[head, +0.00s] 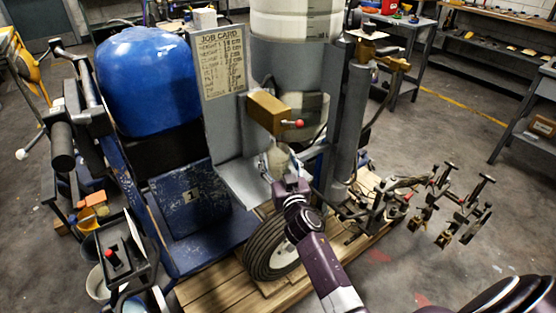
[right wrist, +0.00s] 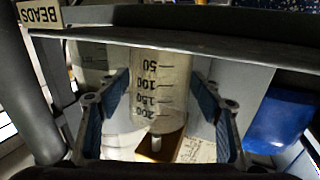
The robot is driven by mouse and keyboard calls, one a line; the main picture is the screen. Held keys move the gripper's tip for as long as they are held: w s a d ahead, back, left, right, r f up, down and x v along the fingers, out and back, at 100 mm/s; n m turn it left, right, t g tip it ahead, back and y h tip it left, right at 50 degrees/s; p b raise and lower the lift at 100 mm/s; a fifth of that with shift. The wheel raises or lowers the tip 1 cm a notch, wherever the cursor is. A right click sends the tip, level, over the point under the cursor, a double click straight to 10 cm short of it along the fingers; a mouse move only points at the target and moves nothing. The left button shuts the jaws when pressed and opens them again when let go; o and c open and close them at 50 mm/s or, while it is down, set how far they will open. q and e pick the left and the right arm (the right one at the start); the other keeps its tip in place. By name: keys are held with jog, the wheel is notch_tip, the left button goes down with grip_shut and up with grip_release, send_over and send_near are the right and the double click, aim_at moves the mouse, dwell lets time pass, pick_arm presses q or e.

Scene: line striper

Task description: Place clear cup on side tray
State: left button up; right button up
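The clear cup (right wrist: 158,85) shows in the right wrist view, with dark graduation marks from 50 to 200. It is under the nozzle of the brass dispenser (head: 268,112), which has a red knob. In the head view the cup (head: 278,158) is small and partly hidden by my right gripper (head: 279,172). In the right wrist view the two fingers (right wrist: 158,85) lie along either side of the cup; whether they press on it is unclear. A grey tray-like shelf (head: 245,187) is left of the cup. My left gripper is not in view.
A job card (head: 222,62) stands on the panel beside a blue tank (head: 150,78). A grey post (head: 352,125) rises right of the cup. A wheel (head: 272,250) sits below on a wooden pallet (head: 215,292). Clamp-like metal parts (head: 455,205) are at the right.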

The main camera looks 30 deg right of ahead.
jog(key=shift+o, duration=0.2)
jog(key=shift+r, duration=0.15)
jog(key=shift+s, duration=0.15)
jog(key=v, duration=1.1)
jog(key=shift+s+b, duration=0.3)
jog(key=shift+s, duration=0.05)
